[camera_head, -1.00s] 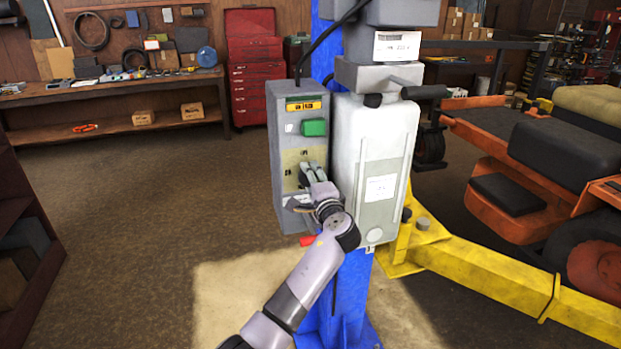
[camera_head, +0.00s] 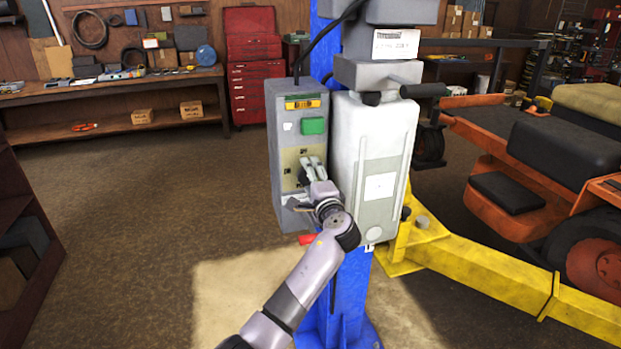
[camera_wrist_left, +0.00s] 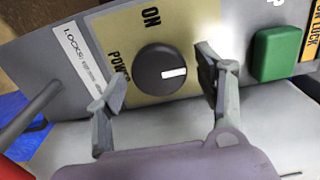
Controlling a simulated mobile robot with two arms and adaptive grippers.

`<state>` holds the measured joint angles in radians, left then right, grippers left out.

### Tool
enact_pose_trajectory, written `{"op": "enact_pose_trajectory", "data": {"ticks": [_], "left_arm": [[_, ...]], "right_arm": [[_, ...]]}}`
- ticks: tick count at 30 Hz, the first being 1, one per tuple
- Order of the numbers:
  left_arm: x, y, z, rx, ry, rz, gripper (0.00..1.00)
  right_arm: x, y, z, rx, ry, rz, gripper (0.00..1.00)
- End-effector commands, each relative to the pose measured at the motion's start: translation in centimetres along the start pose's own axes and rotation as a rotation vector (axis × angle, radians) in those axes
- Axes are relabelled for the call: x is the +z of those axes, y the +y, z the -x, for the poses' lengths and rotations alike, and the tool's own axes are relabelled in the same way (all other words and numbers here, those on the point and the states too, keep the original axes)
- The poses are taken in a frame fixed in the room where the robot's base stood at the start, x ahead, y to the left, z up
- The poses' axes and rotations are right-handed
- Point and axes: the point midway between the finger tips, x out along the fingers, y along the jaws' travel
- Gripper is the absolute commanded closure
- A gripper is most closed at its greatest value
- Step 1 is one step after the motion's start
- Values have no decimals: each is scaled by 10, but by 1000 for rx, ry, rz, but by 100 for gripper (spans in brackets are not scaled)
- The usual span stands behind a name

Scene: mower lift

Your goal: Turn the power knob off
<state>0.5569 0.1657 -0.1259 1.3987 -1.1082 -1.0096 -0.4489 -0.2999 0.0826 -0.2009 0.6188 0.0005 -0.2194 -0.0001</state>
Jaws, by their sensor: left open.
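The power knob (camera_wrist_left: 160,70) is a round black dial with a white mark, on a beige plate (camera_wrist_left: 192,20) printed with "ON" and "POWER". In the left wrist view the mark points right, toward the green button, not at the "ON" print. My left gripper (camera_wrist_left: 162,68) is open, one finger on either side of the knob, with visible gaps between fingers and knob. In the head view my left gripper (camera_head: 312,163) is at the front of the grey control box (camera_head: 282,210) and hides the knob. My right gripper is not in view.
A green button (camera_head: 313,126) sits above the beige plate; it also shows in the left wrist view (camera_wrist_left: 276,53). A white tank (camera_head: 380,150) stands close to the right of the box on the blue column (camera_head: 345,300). A red piece (camera_head: 307,239) sticks out below the box.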

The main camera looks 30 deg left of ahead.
Motion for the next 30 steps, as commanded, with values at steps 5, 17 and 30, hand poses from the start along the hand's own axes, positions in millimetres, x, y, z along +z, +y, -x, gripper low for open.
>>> {"op": "enact_pose_trajectory", "data": {"ticks": [5,17,30], "left_arm": [[-1,1,27,1,4,2,37],[-1,1,104,1,4,1,37],[0,0,117,0,1,0,37]], "right_arm": [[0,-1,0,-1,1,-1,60],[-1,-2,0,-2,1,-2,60],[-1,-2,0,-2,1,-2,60]]}}
